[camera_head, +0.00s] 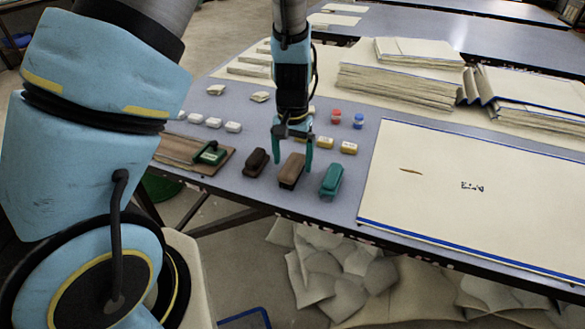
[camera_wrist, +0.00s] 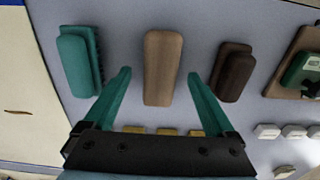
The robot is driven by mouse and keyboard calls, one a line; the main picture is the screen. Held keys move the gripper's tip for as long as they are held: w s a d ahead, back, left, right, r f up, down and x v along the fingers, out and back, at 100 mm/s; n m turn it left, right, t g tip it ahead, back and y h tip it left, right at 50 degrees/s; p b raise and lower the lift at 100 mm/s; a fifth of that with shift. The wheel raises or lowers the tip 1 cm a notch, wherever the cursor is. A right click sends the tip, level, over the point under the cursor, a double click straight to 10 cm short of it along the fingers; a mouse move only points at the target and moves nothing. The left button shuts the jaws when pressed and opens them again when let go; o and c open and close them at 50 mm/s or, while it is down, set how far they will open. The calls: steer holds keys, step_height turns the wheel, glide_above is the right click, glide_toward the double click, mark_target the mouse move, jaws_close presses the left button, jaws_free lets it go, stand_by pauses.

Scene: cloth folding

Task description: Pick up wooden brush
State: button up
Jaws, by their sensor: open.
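The wooden brush (camera_head: 291,170) is a light brown block lying on the table between a dark brown brush (camera_head: 256,161) and a teal brush (camera_head: 332,179). In the wrist view the wooden brush (camera_wrist: 163,68) is in the middle, its lower end reaching between the fingertips. My gripper (camera_head: 293,150) is open, with teal fingers pointing down over the wooden brush. In the wrist view my gripper (camera_wrist: 159,76) has one finger on each side of the brush, with gaps showing on both sides. I cannot tell its exact height above the brush.
Small white blocks (camera_head: 213,122) and yellow blocks (camera_head: 326,143) stand behind the brushes. A large cream board (camera_head: 470,200) lies at the right. The table's front edge is close to the brushes.

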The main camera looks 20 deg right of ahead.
step_height(320, 180, down, 2)
jaws_close()
stand_by(0.9)
